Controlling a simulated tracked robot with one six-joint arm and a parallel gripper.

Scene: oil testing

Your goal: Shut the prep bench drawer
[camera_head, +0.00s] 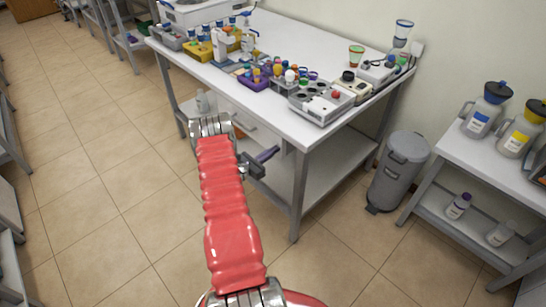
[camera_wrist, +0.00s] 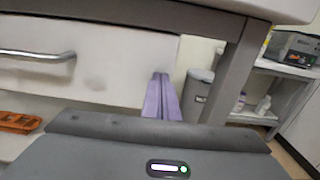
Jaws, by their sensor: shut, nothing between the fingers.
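The prep bench drawer (camera_head: 262,132) is under the bench top at its front side, partly hidden by my arm in the head view. Its white front (camera_wrist: 115,65) fills the left of the wrist view, with a metal bar handle (camera_wrist: 38,55) on it. No drawer interior shows, and I cannot tell whether the front is fully flush. My gripper (camera_head: 268,153) is at the right end of the drawer front. Its purple fingers (camera_wrist: 162,98) are together and empty, overlapping the front's lower right edge in the wrist view. I cannot tell whether they touch it.
The prep bench top (camera_head: 290,45) carries racks, bottles and instruments. A bench leg (camera_head: 299,195) stands right of my gripper. A grey bin (camera_head: 400,170) stands farther right, beside a side table (camera_head: 500,165) with jugs. The floor (camera_head: 110,190) to the left is clear.

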